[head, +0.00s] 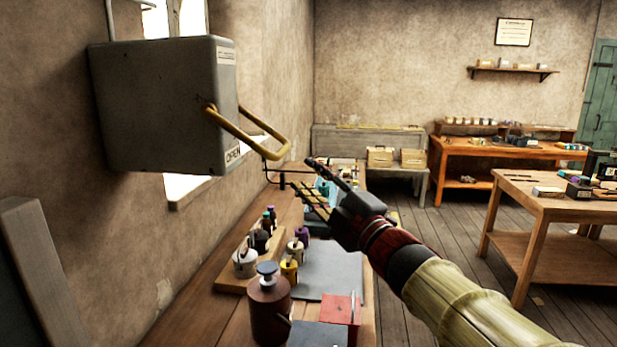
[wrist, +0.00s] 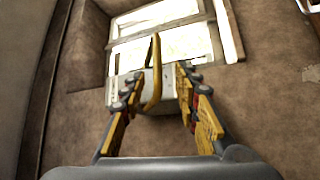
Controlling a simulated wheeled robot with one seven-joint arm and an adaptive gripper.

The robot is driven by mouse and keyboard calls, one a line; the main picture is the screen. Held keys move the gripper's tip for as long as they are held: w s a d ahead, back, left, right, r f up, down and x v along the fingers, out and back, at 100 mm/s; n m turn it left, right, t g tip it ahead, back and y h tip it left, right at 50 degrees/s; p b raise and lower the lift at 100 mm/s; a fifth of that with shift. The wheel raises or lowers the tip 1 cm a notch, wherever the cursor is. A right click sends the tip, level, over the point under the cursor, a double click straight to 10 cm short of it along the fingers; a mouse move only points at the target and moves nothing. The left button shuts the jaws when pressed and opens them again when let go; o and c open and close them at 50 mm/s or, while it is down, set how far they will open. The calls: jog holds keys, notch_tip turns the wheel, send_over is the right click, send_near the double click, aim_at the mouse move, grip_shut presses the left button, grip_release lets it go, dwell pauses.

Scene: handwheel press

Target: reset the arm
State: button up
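My gripper (head: 314,164) is raised over the workbench in the head view, pointing up and left. In the wrist view its two yellow fingers (wrist: 158,76) are spread apart with nothing held. A grey box (head: 165,105) marked OPEN is on the left wall, with a yellow bar handle (head: 250,137) sticking out. In the head view the gripper tips are just right of the handle's outer end, with a small gap in the picture. The wrist view shows the handle (wrist: 153,80) in line between the fingers, with the box (wrist: 160,102) behind it; the exact depth is unclear.
The workbench (head: 195,310) below holds several jars, a dark red bottle (head: 270,308), a red block (head: 341,308) and a grey mat (head: 335,270). A thin dark bracket (head: 280,178) stands near my gripper. Wooden tables (head: 545,205) are at right; floor between is open.

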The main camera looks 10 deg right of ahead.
jog(key=w+d+f+m+g+h, duration=0.2)
jog(key=d+f+m+h, duration=0.5)
jog(key=d+f+m, duration=0.15)
jog(key=s+d+f+m+g+h, duration=0.2)
jog(key=s+f+m+g, duration=0.15)
jog(key=f, duration=0.25)
jog(key=s+d+f+m+g+h, duration=0.1)
jog(key=s+d+f+m+g, duration=0.15)
jog(key=s+f, duration=0.3)
jog(key=s+a+f+m+g+y, duration=0.1)
jog(key=s+a+f+g, duration=0.1)
jog(key=s, duration=0.5)
jog(key=s+a+f+m+g+p, duration=0.1)
jog(key=s+a+f, duration=0.3)
jog(key=s, duration=0.4)
jog(key=s+a+f+m+g+y+p, duration=0.1)
jog(key=s+a+f+m+g, duration=0.1)
jog(key=s, duration=0.6)
jog(key=shift+a+f+m+g+y, duration=0.3)
jog(key=shift+a+f+m+g, duration=0.1)
jog(key=shift+a+f, duration=0.4)
jog(key=shift+d, duration=0.1)
